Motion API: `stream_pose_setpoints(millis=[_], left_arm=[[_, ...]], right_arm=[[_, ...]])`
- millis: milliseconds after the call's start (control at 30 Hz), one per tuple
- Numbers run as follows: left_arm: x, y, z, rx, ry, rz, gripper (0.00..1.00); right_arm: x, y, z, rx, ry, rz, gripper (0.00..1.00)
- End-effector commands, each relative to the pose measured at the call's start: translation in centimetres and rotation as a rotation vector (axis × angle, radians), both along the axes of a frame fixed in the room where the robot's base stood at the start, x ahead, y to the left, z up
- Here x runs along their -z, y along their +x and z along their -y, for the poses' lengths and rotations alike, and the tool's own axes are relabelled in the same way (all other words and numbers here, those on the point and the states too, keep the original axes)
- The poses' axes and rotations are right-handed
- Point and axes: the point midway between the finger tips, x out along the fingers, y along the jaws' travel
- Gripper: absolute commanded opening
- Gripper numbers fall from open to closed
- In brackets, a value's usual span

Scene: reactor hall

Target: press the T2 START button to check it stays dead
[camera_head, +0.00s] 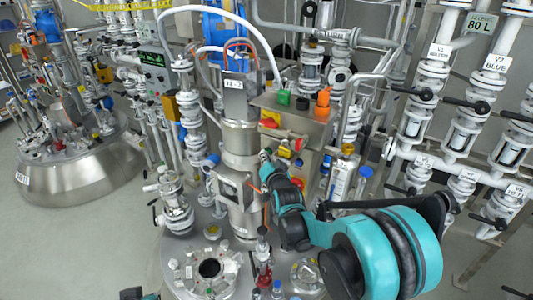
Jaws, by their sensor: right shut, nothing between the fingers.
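A metal control box (262,101) stands beside the steel mixer column in the middle. On its top are a green button (284,97), a small black part (302,103) and an orange part (322,98). I cannot read which one is marked T2 START. My right gripper (265,155) is shut and empty. It shows below and left of the box, in front of the column, apart from the green button. Its fingertips are small and hard to make out.
A red and yellow switch (269,121) is on the box's front. The steel vessel lid (190,255) below carries fittings and a round port. White pipes with valves (463,130) crowd the right. Another vessel (85,175) stands at left, with bare floor between.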

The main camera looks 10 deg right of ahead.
Motion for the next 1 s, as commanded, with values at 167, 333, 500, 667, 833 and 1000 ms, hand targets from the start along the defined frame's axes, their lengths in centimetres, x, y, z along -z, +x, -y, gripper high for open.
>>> stream_pose_setpoints(millis=[167, 333, 500, 667, 833, 1000], left_arm=[[0.2, 0.0, 0.0, 0.0, 0.0, 0.0, 0.0], [0.2, 0.0, 0.0, 0.0, 0.0, 0.0, 0.0], [0.2, 0.0, 0.0, 0.0, 0.0, 0.0, 0.0], [0.3, 0.0, 0.0, 0.0, 0.0, 0.0, 0.0], [0.3, 0.0, 0.0, 0.0, 0.0, 0.0, 0.0], [0.4, 0.0, 0.0, 0.0, 0.0, 0.0, 0.0]], right_arm=[[0.1, -0.6, -0.5, 0.001, -0.001, 0.002, 0.0], [0.1, -0.9, -0.8, 0.0, -0.001, 0.001, 0.0], [0.1, -0.9, -0.9, 0.0, -0.001, 0.0, 0.0], [0.2, -1.2, -1.2, -0.002, -0.001, -0.001, 0.0], [0.2, -2.4, -2.4, -0.004, -0.003, -0.001, 0.0], [0.2, -3.6, -3.6, -0.003, -0.002, -0.003, 0.0]])
